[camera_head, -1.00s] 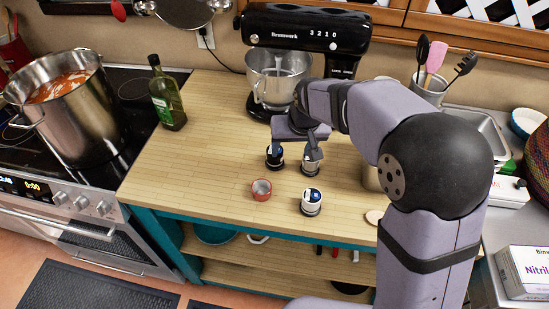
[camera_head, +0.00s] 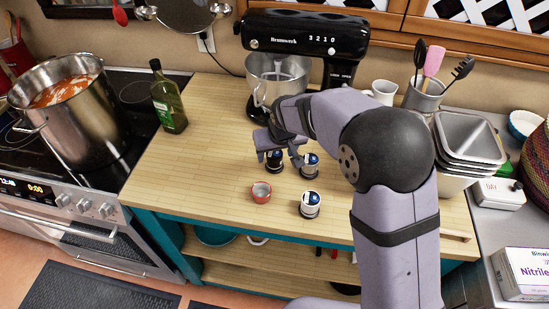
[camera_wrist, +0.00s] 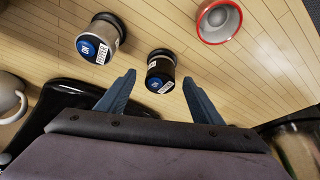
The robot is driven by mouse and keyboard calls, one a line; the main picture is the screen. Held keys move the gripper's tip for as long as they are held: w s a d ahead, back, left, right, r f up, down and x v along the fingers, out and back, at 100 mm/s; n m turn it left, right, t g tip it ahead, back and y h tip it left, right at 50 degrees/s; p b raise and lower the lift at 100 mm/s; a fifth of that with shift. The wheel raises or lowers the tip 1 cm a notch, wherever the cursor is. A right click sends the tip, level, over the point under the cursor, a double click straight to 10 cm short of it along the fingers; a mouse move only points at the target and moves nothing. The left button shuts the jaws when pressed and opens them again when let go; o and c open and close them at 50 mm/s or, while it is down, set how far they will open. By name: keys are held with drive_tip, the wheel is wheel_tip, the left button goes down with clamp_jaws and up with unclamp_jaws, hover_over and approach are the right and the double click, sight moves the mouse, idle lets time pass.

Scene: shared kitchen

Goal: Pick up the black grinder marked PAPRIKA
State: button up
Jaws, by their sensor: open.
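A black grinder (camera_head: 274,164) with a blue-topped cap stands upright on the wooden counter, partly covered by my gripper in the head view. In the wrist view this black grinder (camera_wrist: 161,72) lies between and just beyond my fingertips; its white label is too small to read. My gripper (camera_head: 280,157) is open and empty, with one finger to each side of the black grinder; I cannot tell any contact. A silver grinder (camera_head: 310,166) stands just right of it and also shows in the wrist view (camera_wrist: 101,38). Another silver grinder (camera_head: 310,205) stands nearer the front edge.
A small red bowl (camera_head: 261,192) stands in front of the black grinder. Behind are a black stand mixer (camera_head: 300,40) and its steel bowl (camera_head: 270,80). An oil bottle (camera_head: 168,100) stands by the stove.

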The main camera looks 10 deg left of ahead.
sight(275, 154)
drive_tip(key=shift+p+x, duration=0.65)
drive_tip(key=shift+x, duration=1.2)
drive_tip(key=shift+s, duration=0.1)
drive_tip(key=shift+c, duration=0.3)
drive_tip(key=c, duration=1.3)
drive_tip(key=shift+r, duration=0.1)
